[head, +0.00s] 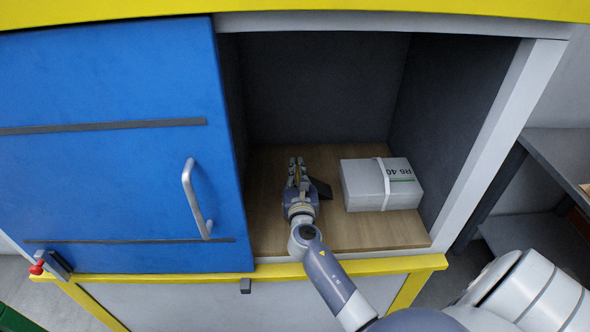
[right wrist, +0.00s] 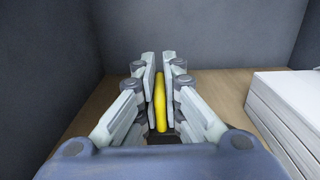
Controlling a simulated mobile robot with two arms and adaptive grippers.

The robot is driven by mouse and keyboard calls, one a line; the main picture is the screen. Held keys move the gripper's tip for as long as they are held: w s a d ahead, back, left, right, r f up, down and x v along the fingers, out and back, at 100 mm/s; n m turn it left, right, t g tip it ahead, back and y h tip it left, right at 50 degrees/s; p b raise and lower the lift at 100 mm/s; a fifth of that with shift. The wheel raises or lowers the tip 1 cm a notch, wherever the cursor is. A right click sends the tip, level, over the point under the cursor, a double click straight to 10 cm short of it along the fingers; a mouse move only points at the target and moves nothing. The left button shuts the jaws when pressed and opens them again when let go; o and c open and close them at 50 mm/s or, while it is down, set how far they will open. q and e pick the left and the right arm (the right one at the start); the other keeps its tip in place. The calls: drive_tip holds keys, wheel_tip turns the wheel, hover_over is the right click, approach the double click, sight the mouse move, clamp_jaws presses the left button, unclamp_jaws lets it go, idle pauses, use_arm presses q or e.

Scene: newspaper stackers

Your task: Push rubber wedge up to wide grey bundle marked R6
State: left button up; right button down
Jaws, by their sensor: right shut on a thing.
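The wide grey bundle (head: 362,188) lies on the wooden shelf floor in the cabinet's open right half. It has a pale strap and dark R6 lettering, upside down in the head view. It also shows at the right edge of the right wrist view (right wrist: 287,110). The dark rubber wedge (head: 321,188) is left of the bundle, with a narrow gap between them. My right gripper (head: 297,164) is shut on a yellow upright part (right wrist: 160,102), seemingly the wedge's grip. The gripper hides much of the wedge. My left gripper is not in view.
A blue sliding door (head: 110,150) with a metal handle (head: 196,198) covers the cabinet's left half. The dark side wall (head: 450,110) stands right of the bundle. The wooden floor (head: 375,235) is bare in front of the bundle.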

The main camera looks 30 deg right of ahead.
drive_tip(key=shift+s+d, duration=0.5)
drive_tip(key=shift+d, duration=0.3)
drive_tip(key=c, duration=1.7)
unclamp_jaws()
drive_tip(key=shift+o, duration=0.2)
drive_tip(key=shift+f, duration=0.1)
drive_tip(key=shift+s+a, duration=0.1)
drive_tip(key=shift+s, duration=0.1)
drive_tip(key=v, duration=1.1)
drive_tip(key=shift+s+a, duration=0.15)
drive_tip(key=shift+s, duration=0.15)
